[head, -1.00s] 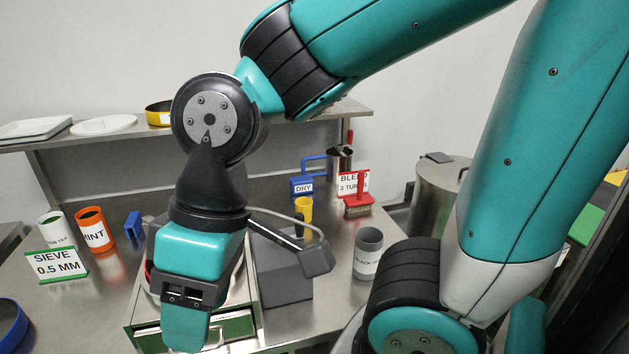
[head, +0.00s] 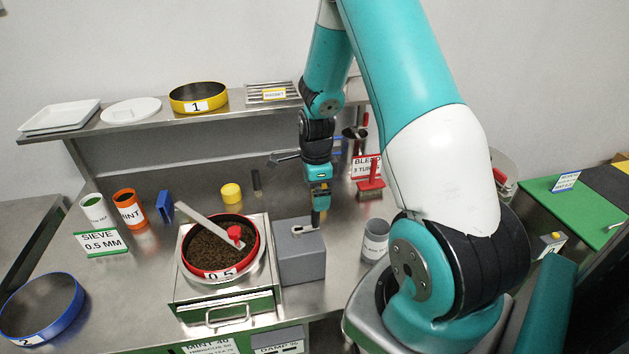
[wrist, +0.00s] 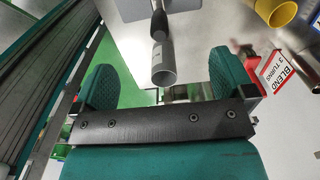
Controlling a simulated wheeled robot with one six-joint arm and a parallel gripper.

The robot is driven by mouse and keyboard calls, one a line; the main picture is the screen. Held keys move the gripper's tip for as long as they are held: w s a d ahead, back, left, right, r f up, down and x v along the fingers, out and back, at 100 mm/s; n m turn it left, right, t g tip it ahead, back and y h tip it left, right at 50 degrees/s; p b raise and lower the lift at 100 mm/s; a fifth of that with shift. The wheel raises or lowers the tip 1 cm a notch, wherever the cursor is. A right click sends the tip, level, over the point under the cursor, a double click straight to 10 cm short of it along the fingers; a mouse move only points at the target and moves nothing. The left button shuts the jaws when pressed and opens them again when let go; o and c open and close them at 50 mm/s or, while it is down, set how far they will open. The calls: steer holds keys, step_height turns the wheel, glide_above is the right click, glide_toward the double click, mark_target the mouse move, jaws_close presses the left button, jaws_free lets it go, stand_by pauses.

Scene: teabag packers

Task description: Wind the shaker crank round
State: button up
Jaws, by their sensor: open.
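The shaker has a steel body with a round red-rimmed sieve (head: 187,262) of dark brown grains on top. A grey box (head: 301,262) stands against its right side. A small pale crank arm (head: 304,229) lies on top of the box. My gripper (head: 317,217) points down at the crank's right end, very close to it; I cannot tell if they touch. In the wrist view my open fingers (wrist: 160,85) stand apart. A grey cylinder with a dark stem (wrist: 163,68) shows between them; I cannot tell whether it is part of the crank.
A sieve sign (head: 101,243), a white cup (head: 96,211) and an orange cup (head: 130,209) stand left. A blue-rimmed sieve (head: 42,309) lies front left. A grey cup (head: 376,241) is right of the box, with a red brush (head: 371,178) and BLEND sign (head: 367,163) behind. A shelf crosses the back.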

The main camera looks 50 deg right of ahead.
mark_target(316, 226)
steer(key=shift+a+f+b, duration=0.1)
steer(key=shift+f+b, duration=3.7)
steer(key=shift+f, duration=1.25)
steer(key=c, duration=1.6)
